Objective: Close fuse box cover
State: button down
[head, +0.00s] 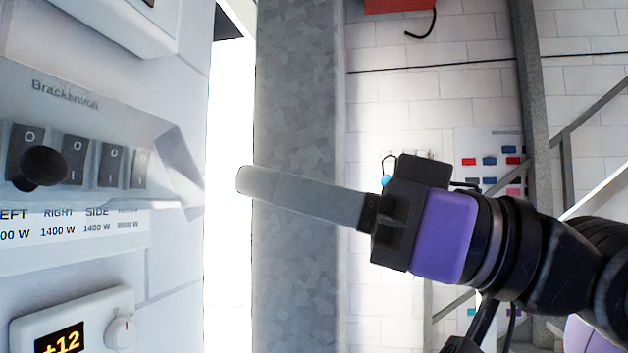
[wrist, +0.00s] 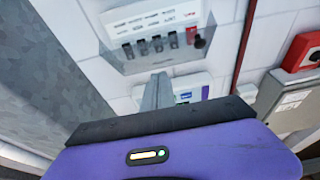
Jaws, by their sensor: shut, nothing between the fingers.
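The fuse box (head: 60,105), lettered "Brackenwall", is on the white wall at the left of the head view. Its clear grey cover (head: 178,160) shows in front of a row of dark switches, with a black round knob (head: 40,168) at the left. I cannot tell how far the cover stands out from the box. In the wrist view the cover (wrist: 155,62) and knob (wrist: 200,43) are beyond my fingers. My gripper (head: 243,180), purple with long grey fingers, is shut and empty. In the head view its tips are just right of the cover's edge; contact does not show.
A white thermostat (head: 72,322) with a dial is below the fuse box. A grey metal column (head: 300,100) stands behind my fingers. In the wrist view a red box (wrist: 302,52) and a grey box (wrist: 285,95) are at the right.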

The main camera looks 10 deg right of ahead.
jog(key=w+a+p, duration=0.2)
jog(key=a, duration=0.5)
jog(key=shift+w+f, duration=0.3)
jog(key=shift+f, duration=0.15)
jog(key=shift+a, duration=0.1)
